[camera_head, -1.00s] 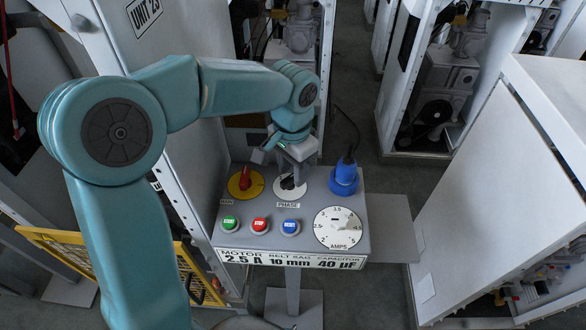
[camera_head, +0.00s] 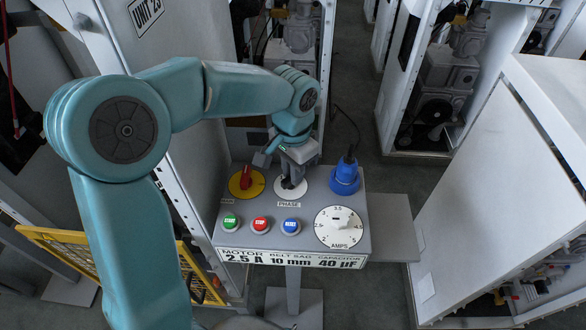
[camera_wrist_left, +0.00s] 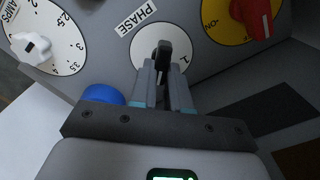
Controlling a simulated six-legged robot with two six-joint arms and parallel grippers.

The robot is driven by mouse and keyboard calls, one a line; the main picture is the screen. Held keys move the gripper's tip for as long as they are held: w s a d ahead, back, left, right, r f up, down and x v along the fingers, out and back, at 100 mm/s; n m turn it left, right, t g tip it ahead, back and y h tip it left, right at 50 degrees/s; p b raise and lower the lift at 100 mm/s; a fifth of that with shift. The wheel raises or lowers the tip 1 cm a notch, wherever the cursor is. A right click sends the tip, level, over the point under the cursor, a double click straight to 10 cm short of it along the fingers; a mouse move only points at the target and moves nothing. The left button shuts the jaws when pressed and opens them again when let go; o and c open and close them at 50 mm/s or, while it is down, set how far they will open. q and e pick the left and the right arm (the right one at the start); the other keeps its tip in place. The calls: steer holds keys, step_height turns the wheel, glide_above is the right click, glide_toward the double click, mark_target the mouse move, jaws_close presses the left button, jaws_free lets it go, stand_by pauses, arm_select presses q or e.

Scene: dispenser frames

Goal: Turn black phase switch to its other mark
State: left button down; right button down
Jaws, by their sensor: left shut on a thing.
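The black phase switch (camera_wrist_left: 164,52) is a short black knob on a white round dial (camera_wrist_left: 150,48) marked PHASE. In the head view the dial (camera_head: 301,188) sits at the top middle of the grey control panel (camera_head: 267,212). My left gripper (camera_head: 290,180) reaches down onto the dial from behind. In the left wrist view its two fingers (camera_wrist_left: 165,75) are shut on the black knob. A mark "1" shows on the dial, right of the knob; the fingers hide part of the dial. My right gripper is not in view.
A red switch on a yellow dial (camera_head: 256,184) sits left of the phase dial. A blue plug (camera_head: 344,178) stands close on its right. Green, red and blue buttons (camera_head: 260,225) and the AMPS dial (camera_head: 341,228) lie in front. White cabinets stand around.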

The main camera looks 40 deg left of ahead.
arm_select(q)
steer(key=shift+s, duration=0.1)
steer(key=n+b, duration=0.1)
steer(key=n, duration=0.3)
steer(key=shift+a, duration=0.15)
steer(key=n+b, duration=0.1)
steer(key=n, duration=0.4)
steer(key=shift+a+b, duration=0.1)
steer(key=shift+b, duration=0.2)
steer(key=n+b, duration=0.1)
steer(key=n, duration=0.3)
steer(key=shift+s+a+n, duration=0.1)
steer(key=shift+n, duration=0.2)
steer(key=shift+s+n+b, duration=0.1)
steer(key=shift+n+b, duration=0.25)
steer(key=shift+n, duration=1.75)
steer(key=shift+r, duration=0.1)
